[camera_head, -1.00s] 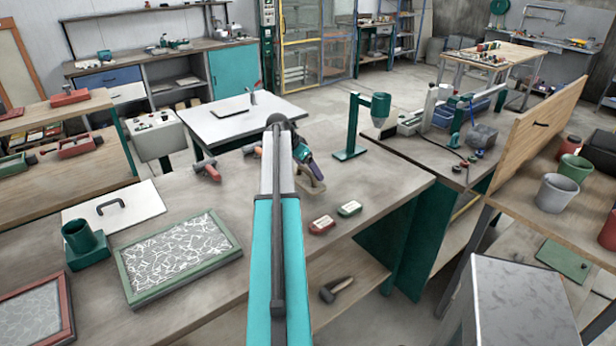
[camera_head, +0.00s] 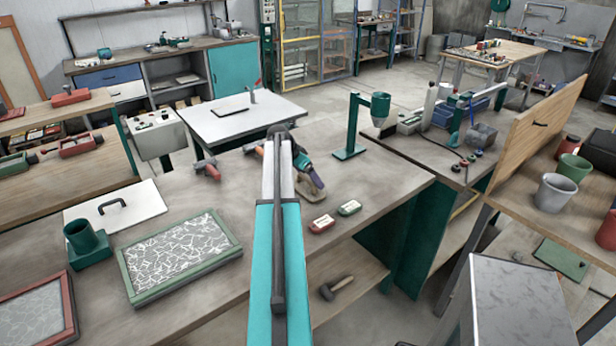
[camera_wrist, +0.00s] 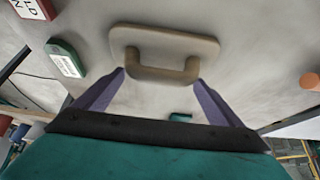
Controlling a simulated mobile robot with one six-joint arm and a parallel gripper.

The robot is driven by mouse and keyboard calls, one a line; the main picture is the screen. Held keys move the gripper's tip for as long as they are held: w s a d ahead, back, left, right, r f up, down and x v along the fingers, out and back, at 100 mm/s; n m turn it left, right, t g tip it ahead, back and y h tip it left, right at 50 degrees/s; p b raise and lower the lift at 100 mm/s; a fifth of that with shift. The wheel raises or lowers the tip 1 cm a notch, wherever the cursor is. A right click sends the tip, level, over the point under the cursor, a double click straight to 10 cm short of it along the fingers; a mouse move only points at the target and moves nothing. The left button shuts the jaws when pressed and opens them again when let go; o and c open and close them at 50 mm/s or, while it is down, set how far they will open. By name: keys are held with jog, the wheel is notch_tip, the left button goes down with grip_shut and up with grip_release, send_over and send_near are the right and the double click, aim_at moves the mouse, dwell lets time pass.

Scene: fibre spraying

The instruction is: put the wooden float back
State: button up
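The wooden float (camera_wrist: 205,48), a tan board with a raised handle, is in the upper middle of the wrist view, handle towards me. In the head view a small part of the float (camera_head: 310,193) shows on the grey bench, just below my gripper (camera_head: 314,178). In the wrist view my gripper (camera_wrist: 161,77) is open, its purple fingers spread to either side of the handle's ends. I cannot tell whether the fingers touch the handle. My arm hides part of the bench around the float in the head view.
A red block (camera_head: 321,223) and a green block (camera_head: 349,208) with labels lie right of the float. A green stand with a cup (camera_head: 352,150) is farther back. A green-framed screen (camera_head: 178,290) lies left. The bench front right of the labelled blocks is clear.

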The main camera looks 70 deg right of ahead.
jog(key=shift+o, duration=0.8)
jog(key=shift+r, duration=0.1)
jog(key=b+v, duration=0.3)
jog(key=v, duration=0.9)
dwell(0.5)
